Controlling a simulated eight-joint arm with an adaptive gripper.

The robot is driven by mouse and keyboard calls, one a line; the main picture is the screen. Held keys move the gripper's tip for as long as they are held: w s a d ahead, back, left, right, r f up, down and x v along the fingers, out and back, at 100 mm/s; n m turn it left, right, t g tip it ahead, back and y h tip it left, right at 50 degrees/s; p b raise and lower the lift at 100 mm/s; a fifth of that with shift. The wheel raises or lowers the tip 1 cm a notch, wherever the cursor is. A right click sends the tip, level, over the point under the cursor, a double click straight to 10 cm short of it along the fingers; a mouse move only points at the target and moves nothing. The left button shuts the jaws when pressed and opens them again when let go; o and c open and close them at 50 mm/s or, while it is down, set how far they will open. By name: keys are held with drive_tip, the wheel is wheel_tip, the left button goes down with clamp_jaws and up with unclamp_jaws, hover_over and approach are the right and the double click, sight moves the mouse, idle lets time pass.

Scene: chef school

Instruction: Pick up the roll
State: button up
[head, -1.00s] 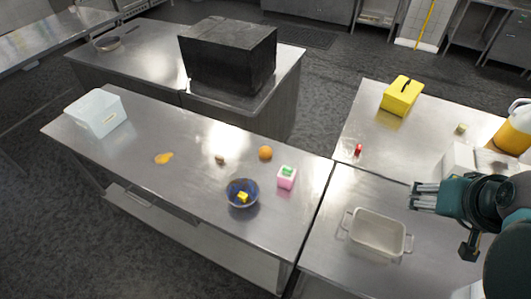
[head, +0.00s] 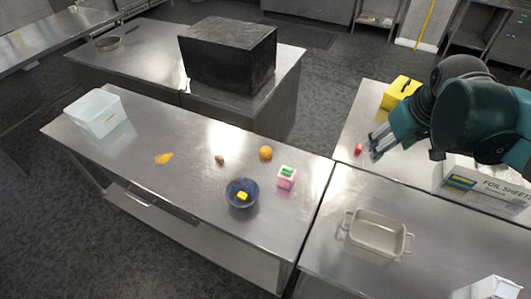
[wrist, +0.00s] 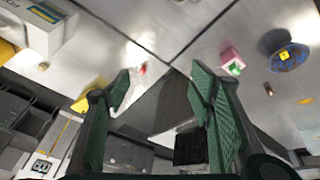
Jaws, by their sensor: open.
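A small brown lump (head: 220,159) that may be the roll lies on the left steel counter, left of the orange (head: 265,152). It is too small to identify surely. My gripper (head: 374,145) is over the right counter, beside a small red object (head: 359,149) and far from the lump. Its two green fingers (wrist: 160,85) are spread with nothing between them. A small beige object (wrist: 43,66) also lies on the right counter in the wrist view.
A blue bowl (head: 232,200) with a yellow block, a pink box (head: 286,182) and a white bin (head: 97,112) stand on the left counter.

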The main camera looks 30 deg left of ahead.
drive_tip(key=w+a+f+n+g, duration=0.1)
drive_tip(key=w+a+f+n, duration=0.15)
drive_tip(key=a, duration=0.25)
drive_tip(key=w+a+f+n, duration=0.1)
drive_tip(key=w+a, duration=0.3)
drive_tip(key=a, duration=0.2)
drive_tip(key=n+g+h, duration=0.1)
drive_tip(key=n+g, duration=0.2)
drive_tip(key=n, duration=0.6)
hover_over(264, 148)
drive_tip(key=f, duration=2.1)
drive_tip(key=shift+w+d, duration=0.1)
drive_tip(key=shift+d, duration=0.1)
drive_tip(key=shift+a+f, duration=0.2)
drive_tip(key=shift+a, duration=0.05)
drive_tip(key=shift+f, duration=0.1)
drive_tip(key=shift+f, duration=1.2)
drive_tip(key=shift+f, duration=0.1)
drive_tip(key=shift+d+f, duration=0.1)
drive_tip(key=shift+f, duration=2.4)
